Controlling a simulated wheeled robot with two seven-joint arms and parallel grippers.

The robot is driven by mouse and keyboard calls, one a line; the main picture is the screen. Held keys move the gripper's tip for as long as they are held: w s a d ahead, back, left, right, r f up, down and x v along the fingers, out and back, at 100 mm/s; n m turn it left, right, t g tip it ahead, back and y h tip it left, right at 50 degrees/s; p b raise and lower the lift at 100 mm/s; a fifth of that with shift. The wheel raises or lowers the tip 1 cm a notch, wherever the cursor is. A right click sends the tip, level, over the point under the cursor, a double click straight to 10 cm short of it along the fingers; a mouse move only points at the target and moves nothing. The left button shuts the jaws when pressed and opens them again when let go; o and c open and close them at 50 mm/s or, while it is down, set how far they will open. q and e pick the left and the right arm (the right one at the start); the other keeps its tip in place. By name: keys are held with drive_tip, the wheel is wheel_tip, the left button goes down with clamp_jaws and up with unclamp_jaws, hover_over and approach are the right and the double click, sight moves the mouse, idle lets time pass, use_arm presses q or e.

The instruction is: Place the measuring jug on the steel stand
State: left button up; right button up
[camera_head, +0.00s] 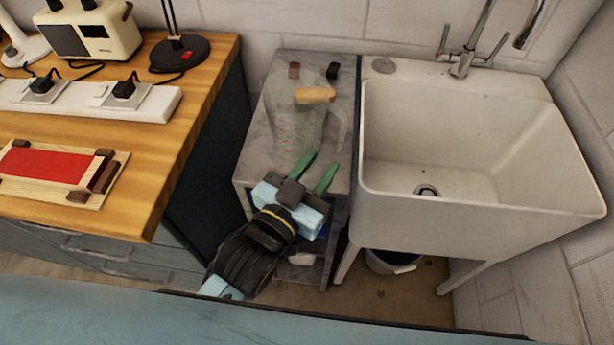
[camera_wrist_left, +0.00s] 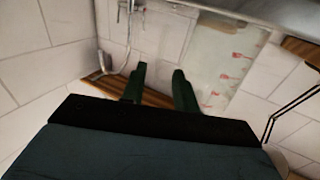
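The measuring jug (camera_head: 293,128) is see-through and stands upright, as far as I can tell, over the grey top of the steel stand (camera_head: 255,150), between the wooden bench and the sink. Its red marks show in the left wrist view (camera_wrist_left: 228,68). My left gripper (camera_head: 323,162) has green fingers and is at the near side of the jug, above the stand's front edge. The fingers are apart, with nothing seen between them, also in the left wrist view (camera_wrist_left: 161,88). I cannot tell whether a finger touches the jug. My right gripper is not in view.
A wooden-handled thing (camera_head: 315,95), a brown block (camera_head: 294,70) and a black block (camera_head: 333,72) show at the stand's back. The white sink (camera_head: 480,205) with a tap is close on the right. The wooden bench (camera_head: 150,150) on the left holds a power strip (camera_head: 150,103) and a red-topped board (camera_head: 45,165).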

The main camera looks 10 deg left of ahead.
use_arm(q)
drive_tip(key=shift+v, duration=1.75)
